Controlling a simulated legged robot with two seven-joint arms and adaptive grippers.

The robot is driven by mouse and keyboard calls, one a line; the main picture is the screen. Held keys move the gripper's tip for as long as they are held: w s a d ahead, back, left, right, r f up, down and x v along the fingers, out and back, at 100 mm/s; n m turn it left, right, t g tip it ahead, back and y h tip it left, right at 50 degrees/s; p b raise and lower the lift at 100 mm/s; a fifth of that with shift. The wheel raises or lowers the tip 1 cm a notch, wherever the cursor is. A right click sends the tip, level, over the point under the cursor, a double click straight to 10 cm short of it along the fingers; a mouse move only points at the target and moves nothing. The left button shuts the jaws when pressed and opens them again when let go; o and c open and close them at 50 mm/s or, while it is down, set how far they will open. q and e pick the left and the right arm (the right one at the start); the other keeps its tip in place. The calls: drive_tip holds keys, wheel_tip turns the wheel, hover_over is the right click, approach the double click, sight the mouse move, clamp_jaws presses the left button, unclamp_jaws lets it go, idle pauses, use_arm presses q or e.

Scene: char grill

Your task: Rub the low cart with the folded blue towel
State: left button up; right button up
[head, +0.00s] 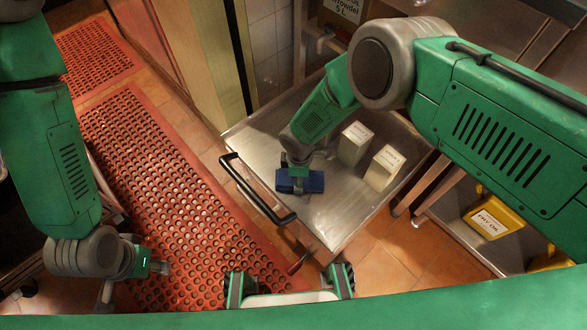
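The low cart (325,215) is a steel tray-topped cart with a black push handle (250,190) on its left side. The folded blue towel (314,182) is at the cart's top, near the handle side. My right gripper (298,184) comes down from above and is closed around the towel's middle, with blue showing on both sides. The towel seems to touch the tray, but its underside is hidden. My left gripper (137,280) hangs at the lower left over the red mat, empty, with its fingers apart.
Two pale boxes (354,144) (383,168) stand on the cart, right of the towel. A red perforated mat (160,165) covers the floor at left. A yellow fry oil container (492,220) sits on a shelf at right. Bare tray surface lies around the towel.

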sight(307, 185)
drive_tip(key=shift+s+d+r+p, duration=0.1)
drive_tip(key=shift+s+d+p, duration=1)
drive_tip(key=shift+s, duration=0.25)
drive_tip(key=shift+s+d+p, duration=0.4)
drive_tip(key=shift+s+d, duration=0.05)
drive_tip(key=shift+s, duration=0.15)
drive_tip(key=shift+s+d+p, duration=0.35)
drive_tip(key=shift+s+d, duration=0.05)
drive_tip(key=shift+s, duration=0.2)
drive_tip(key=shift+s+d, duration=0.25)
drive_tip(key=shift+s, duration=0.05)
wheel_tip(307, 185, up, 6)
drive_tip(key=p, duration=0.4)
drive_tip(key=shift+p, duration=0.4)
drive_tip(key=shift+r+p, duration=0.95)
drive_tip(key=shift+r, duration=0.4)
